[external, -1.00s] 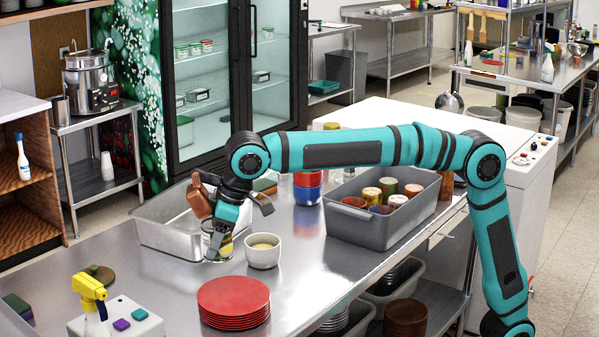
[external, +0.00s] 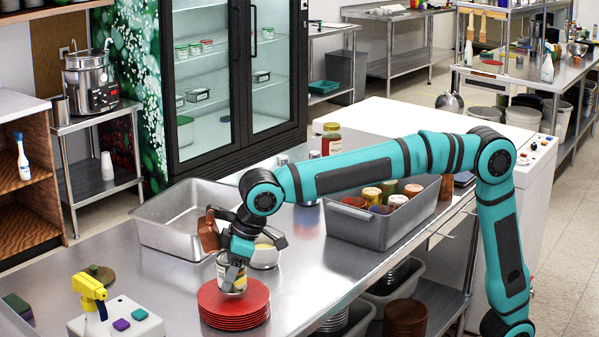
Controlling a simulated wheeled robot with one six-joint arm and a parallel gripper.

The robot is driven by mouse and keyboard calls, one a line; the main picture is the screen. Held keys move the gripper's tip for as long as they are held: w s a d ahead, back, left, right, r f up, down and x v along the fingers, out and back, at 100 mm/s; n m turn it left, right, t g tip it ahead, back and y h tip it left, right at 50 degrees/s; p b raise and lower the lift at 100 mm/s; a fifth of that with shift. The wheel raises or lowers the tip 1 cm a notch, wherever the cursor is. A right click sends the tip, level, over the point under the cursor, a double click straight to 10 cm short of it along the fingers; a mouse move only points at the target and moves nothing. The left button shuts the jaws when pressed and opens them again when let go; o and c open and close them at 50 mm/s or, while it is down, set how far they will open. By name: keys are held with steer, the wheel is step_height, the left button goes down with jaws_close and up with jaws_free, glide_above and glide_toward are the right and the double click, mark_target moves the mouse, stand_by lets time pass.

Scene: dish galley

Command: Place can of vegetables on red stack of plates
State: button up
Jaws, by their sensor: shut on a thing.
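The can of vegetables (external: 232,284) is in my gripper (external: 232,274), which is shut on it from above. The can is upright over the red stack of plates (external: 234,308), toward its back half. Its lower edge looks at or just above the top plate; I cannot tell whether it touches. The red plates lie in a neat pile near the front edge of the steel counter. The fingers hide part of the can's upper side.
A white bowl (external: 265,256) stands just behind the gripper, partly hidden. A steel pan (external: 160,238) lies behind left, and a grey bin of cups (external: 372,232) behind right.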

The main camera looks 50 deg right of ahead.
steer(key=shift+f, duration=0.8)
steer(key=shift+f, duration=0.1)
steer(key=o, duration=1.2)
steer(key=v, duration=1.2)
